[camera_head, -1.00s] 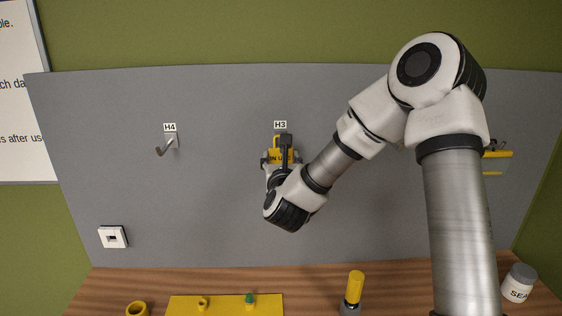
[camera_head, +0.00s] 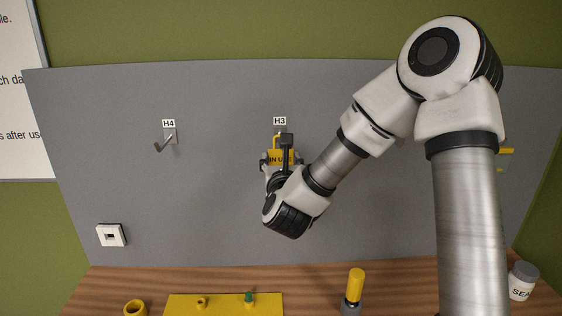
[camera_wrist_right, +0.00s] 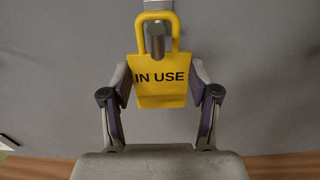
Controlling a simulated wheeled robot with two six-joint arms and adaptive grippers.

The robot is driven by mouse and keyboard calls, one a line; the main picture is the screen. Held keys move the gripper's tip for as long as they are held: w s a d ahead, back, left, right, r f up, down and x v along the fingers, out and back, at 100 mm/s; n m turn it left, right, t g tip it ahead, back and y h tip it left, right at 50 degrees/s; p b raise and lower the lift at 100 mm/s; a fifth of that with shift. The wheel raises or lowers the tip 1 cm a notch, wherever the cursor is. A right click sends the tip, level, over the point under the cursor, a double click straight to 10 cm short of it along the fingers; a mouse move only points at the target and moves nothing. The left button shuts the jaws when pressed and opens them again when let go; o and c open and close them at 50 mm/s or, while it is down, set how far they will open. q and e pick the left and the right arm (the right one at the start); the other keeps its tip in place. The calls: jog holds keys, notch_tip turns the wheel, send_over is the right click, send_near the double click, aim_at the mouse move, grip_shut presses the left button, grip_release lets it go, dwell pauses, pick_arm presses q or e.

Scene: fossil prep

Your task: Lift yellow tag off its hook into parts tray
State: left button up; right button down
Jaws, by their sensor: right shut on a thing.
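The yellow tag (camera_head: 279,158), marked "IN USE", is at hook H3 on the grey panel. In the right wrist view the tag (camera_wrist_right: 160,92) hangs upright, and the rounded end of the hook (camera_wrist_right: 155,40) shows inside its loop. My right gripper (camera_wrist_right: 161,88) is shut on the tag, one finger at each side edge. In the head view my right gripper (camera_head: 280,162) is partly hidden by its own wrist. My left gripper is not in view. I cannot pick out a parts tray for certain.
An empty hook H4 (camera_head: 168,138) is to the left. Below, the wooden bench carries a yellow board (camera_head: 225,306) with small pegs, a yellow ring (camera_head: 135,307), a yellow-capped tool (camera_head: 355,285) and a white jar (camera_head: 521,284). Another yellow item at right is mostly behind my arm.

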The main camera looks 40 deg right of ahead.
jog(key=shift+r, duration=0.15)
jog(key=shift+s+a+r, duration=0.1)
jog(key=shift+s+r, duration=0.05)
jog(key=shift+s+a+r, duration=0.2)
jog(key=shift+s+r, duration=0.05)
jog(key=shift+r, duration=0.05)
jog(key=shift+f, duration=0.1)
jog(key=shift+s+a+b, duration=0.3)
jog(key=shift+b, duration=0.15)
jog(key=b+v, duration=0.1)
jog(key=v, duration=0.3)
jog(key=shift+b, duration=0.4)
